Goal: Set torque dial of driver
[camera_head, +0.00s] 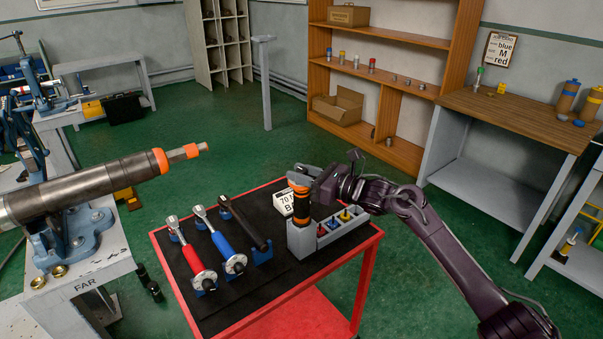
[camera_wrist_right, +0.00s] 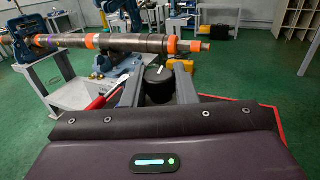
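The driver (camera_head: 299,205), a black and orange cylinder, stands upright in a grey holder (camera_head: 301,240) on the red cart. Its top is partly hidden by my right gripper (camera_head: 303,176), which reaches in from the right. In the right wrist view a round black dial (camera_wrist_right: 158,85) with a pale mark lies between the two grey fingers of my right gripper (camera_wrist_right: 159,88). The fingers are close to its sides; I cannot tell whether they press on it. A white card (camera_head: 284,202) reading "70" and "B" stands behind the driver. My left gripper is not in view.
Red, blue and black torque wrenches (camera_head: 219,238) lie on the cart's black mat left of the holder. Coloured bits (camera_head: 334,223) sit in the holder's right part. A large pipe (camera_head: 90,187) in a vise reaches in from the left. A clipboard (camera_head: 498,50) hangs on the wall.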

